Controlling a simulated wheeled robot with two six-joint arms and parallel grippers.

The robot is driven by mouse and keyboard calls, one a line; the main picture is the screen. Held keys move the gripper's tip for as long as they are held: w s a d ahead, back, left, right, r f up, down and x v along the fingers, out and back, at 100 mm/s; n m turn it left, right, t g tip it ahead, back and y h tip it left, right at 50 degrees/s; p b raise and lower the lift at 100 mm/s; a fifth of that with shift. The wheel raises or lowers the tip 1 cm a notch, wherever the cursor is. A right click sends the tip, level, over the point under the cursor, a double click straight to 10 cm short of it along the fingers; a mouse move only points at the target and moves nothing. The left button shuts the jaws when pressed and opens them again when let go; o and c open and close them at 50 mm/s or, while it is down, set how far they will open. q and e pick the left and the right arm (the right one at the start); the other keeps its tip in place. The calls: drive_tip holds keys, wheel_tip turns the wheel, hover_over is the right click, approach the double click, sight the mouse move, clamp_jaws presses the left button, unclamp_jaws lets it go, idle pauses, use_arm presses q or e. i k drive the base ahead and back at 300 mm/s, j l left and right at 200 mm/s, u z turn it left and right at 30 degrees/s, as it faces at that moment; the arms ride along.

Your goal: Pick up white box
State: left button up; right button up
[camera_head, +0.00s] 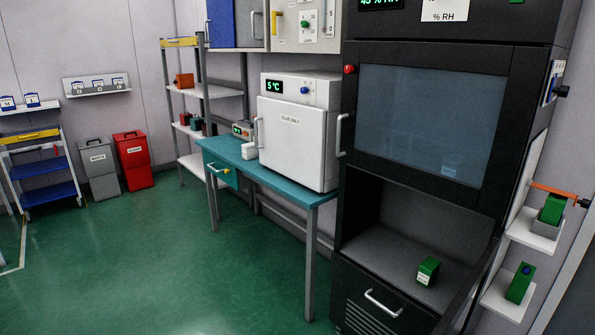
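A small white box (249,151) sits on the teal table (280,184), at its left part, just left of the white fridge. It is small in view, and its details are hard to make out. A small device with a lit display (242,130) stands right behind it. The larger white fridge (298,130) has a closed door, a "5°C" display and a label that seems to read "GLUE ONLY". Neither of my grippers is in view.
A tall black cabinet (430,55) with an open lower bay stands right of the table; a green box (428,270) sits in the bay. Wall shelves at right hold green boxes (519,283). Grey (98,170) and red (133,160) bins stand at left. The green floor (160,260) in front is clear.

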sight(248, 151)
drive_tip(key=i+j+z, duration=0.2)
drive_tip(key=i+j, duration=0.15)
drive_tip(key=j, duration=0.25)
drive_tip(key=i+j+z, duration=0.1)
drive_tip(key=j, duration=0.2)
drive_tip(key=i+j+z, duration=0.1)
drive_tip(key=j, duration=0.25)
drive_tip(key=i+j+z, duration=0.1)
drive_tip(key=i+j, duration=0.15)
drive_tip(key=i+j+z, duration=0.1)
drive_tip(key=j, duration=0.35)
drive_tip(key=i+j+z, duration=0.1)
drive_tip(key=j, duration=0.25)
